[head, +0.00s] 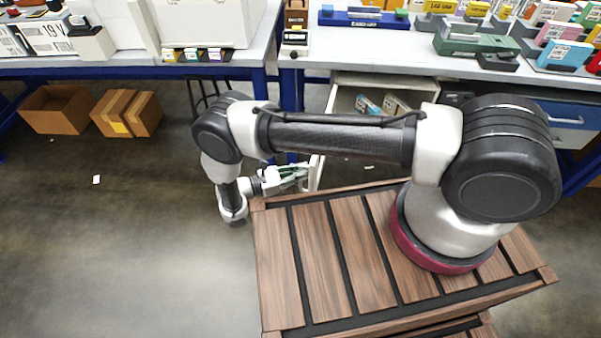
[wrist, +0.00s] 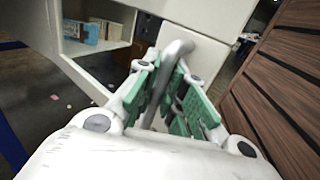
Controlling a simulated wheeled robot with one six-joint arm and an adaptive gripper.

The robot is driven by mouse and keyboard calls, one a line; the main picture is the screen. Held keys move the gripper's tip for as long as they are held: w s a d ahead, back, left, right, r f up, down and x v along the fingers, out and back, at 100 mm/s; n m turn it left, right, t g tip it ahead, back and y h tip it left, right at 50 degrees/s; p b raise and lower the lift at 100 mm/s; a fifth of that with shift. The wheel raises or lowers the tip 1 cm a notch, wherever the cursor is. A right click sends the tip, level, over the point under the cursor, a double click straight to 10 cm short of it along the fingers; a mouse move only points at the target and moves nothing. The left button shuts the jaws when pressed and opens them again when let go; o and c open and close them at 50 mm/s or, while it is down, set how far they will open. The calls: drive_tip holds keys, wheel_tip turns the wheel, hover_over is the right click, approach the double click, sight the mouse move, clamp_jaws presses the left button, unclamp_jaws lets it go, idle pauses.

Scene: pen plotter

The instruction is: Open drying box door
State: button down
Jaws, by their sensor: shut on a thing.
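The drying box (head: 385,80) is a cream cabinet below the bench top. Its front is open, and small boxes (head: 368,105) show inside; they also appear at the upper left of the wrist view (wrist: 105,28). The pale door (head: 317,173) stands swung out from the box, seen nearly edge-on from the head. In the wrist view the door (wrist: 200,50) carries a grey bent-bar handle (wrist: 178,50). My gripper (head: 300,176) is at the door; its green-padded fingers (wrist: 168,88) are shut around the handle. The fingers hide part of the bar.
Cardboard boxes (head: 128,112) stand on the floor at the left. My wooden-slatted base is close beside the door. The floor at the left is mostly clear.

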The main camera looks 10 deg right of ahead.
drive_tip(key=shift+a, duration=0.1)
drive_tip(key=c, duration=1.5)
unclamp_jaws()
drive_tip(key=a, duration=0.4)
drive_tip(key=s+a, duration=0.1)
drive_tip(key=a, duration=0.3)
drive_tip(key=s+a, duration=0.1)
drive_tip(key=a, duration=0.3)
